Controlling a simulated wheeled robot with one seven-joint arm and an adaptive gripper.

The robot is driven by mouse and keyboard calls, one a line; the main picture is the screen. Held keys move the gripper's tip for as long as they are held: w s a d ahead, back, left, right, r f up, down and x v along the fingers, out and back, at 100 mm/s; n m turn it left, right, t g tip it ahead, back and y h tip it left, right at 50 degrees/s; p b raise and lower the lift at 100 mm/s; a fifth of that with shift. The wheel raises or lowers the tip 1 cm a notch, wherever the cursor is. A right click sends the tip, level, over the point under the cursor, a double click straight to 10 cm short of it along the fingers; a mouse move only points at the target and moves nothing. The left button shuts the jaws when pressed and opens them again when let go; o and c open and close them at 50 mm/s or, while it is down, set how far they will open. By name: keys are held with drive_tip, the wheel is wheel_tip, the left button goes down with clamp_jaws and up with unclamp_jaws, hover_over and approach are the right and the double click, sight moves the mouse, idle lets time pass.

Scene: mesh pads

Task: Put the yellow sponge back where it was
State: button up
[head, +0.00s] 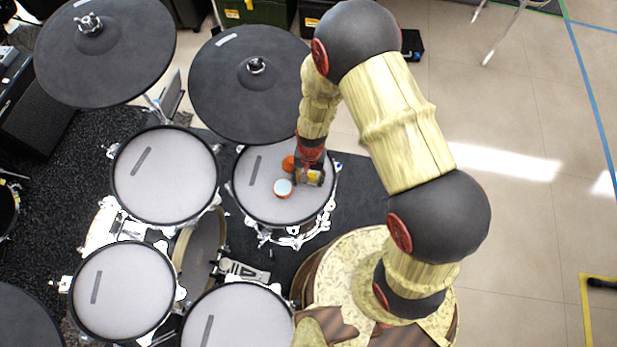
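My gripper (309,174) is low over the right side of a grey mesh drum pad (258,205). A small yellow patch (315,177), which looks like the yellow sponge, shows right at the fingertips. The fingers partly hide it. It is too small to tell whether the fingers are closed on it or only beside it, or whether it touches the pad.
A round item with a pale blue top and orange side (283,187) and an orange round item (289,162) are on the same pad, close left of my gripper. A dark cymbal pad (240,95) overhangs behind. Other drum pads (165,185) stand left.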

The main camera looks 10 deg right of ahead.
wheel_tip(320, 180, up, 12)
drive_tip(key=p, duration=0.4)
drive_tip(key=shift+w+d+r, duration=0.15)
drive_tip(key=shift+w+d, duration=0.05)
drive_tip(key=shift+w, duration=0.1)
idle(0.4)
